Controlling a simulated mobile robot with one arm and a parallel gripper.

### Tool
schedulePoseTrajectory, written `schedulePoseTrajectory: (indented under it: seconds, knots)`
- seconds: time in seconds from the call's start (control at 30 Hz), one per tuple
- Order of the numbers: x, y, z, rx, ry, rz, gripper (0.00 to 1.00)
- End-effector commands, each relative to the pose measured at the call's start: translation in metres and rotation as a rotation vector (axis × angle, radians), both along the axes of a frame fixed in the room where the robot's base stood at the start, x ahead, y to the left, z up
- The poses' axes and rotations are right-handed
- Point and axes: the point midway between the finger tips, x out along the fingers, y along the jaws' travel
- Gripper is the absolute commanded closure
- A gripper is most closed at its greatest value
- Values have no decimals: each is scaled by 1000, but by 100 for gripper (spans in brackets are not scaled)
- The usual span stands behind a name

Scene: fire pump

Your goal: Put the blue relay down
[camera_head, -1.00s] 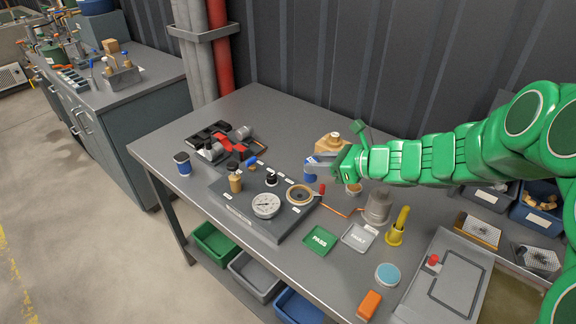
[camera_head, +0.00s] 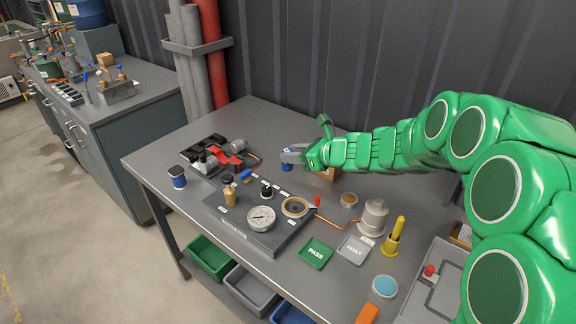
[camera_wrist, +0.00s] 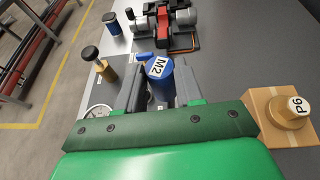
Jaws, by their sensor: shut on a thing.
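The blue relay (camera_wrist: 160,72), a cylinder with a white top label reading M2, is between the two grey fingers of my gripper (camera_wrist: 152,90) in the wrist view. In the head view my gripper (camera_head: 293,155) is shut on the relay (camera_head: 287,167), above the table behind the grey test panel. Whether the relay's bottom touches anything cannot be told. A second blue cylinder (camera_head: 178,177) with a white band stands at the table's left edge; it also shows in the wrist view (camera_wrist: 112,24).
The grey test panel (camera_head: 283,240) carries a gauge (camera_head: 261,218), a ring socket and knobs. A red and grey pump assembly (camera_head: 226,161) stands at the back left. A cardboard box (camera_wrist: 272,112) with a P6 cap is close right of my gripper. Green PASS (camera_head: 316,253) and grey FAULT (camera_head: 355,249) trays lie in front.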

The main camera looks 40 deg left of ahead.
Motion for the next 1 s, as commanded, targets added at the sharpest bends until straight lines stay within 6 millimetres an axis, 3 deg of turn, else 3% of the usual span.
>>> schedulePoseTrajectory:
  seconds: [0.4,0.8,1.0]
  knots:
    - [30,34,-27,-2,2,2,95]
    - [51,57,-65,-3,2,2,95]
    - [56,63,-72,-1,0,1,95]
